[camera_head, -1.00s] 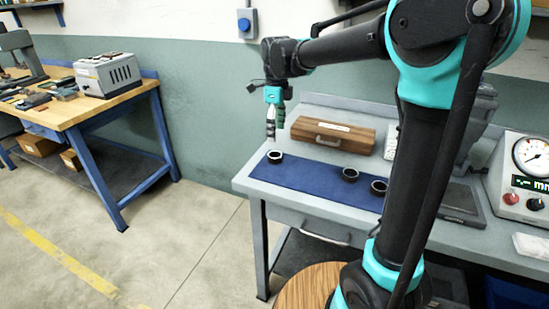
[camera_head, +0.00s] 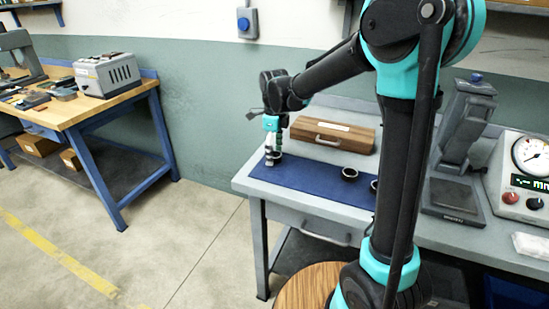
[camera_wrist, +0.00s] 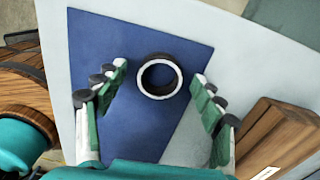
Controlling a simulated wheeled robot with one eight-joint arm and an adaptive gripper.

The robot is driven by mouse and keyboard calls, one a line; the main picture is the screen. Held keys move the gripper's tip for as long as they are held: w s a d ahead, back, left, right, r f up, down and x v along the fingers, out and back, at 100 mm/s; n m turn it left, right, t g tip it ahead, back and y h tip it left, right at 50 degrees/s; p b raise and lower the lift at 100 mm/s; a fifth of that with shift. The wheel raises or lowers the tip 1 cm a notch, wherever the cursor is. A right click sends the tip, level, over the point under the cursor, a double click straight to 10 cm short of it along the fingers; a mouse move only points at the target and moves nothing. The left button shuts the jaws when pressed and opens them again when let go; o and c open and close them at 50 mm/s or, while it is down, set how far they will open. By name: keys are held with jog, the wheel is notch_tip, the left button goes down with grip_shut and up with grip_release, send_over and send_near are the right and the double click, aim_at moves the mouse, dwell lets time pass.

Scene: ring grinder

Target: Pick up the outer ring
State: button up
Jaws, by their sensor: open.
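Several dark rings with bright rims are on the blue mat (camera_head: 310,187). One ring (camera_wrist: 158,96) shows in the wrist view, lying flat with its hole facing me. My gripper (camera_wrist: 160,72) is open, with one green-padded finger to each side of this ring and a gap on both sides. In the head view my gripper (camera_head: 272,153) points down at the mat's left end and largely hides that ring. A second ring (camera_head: 350,174) lies in the mat's middle. A third ring (camera_head: 374,186) is partly hidden by my arm.
A wooden case (camera_head: 333,135) lies behind the mat, and also shows right of my gripper in the wrist view (camera_wrist: 275,145). A gauge box (camera_head: 522,165) and a dark stand (camera_head: 463,140) are on the right. The mat is clear between the left and middle rings.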

jog(key=shift+c, duration=0.5)
jog(key=c, duration=1.2)
jog(key=shift+r, duration=0.15)
notch_tip(320, 180, up, 20)
jog(key=shift+f, duration=0.1)
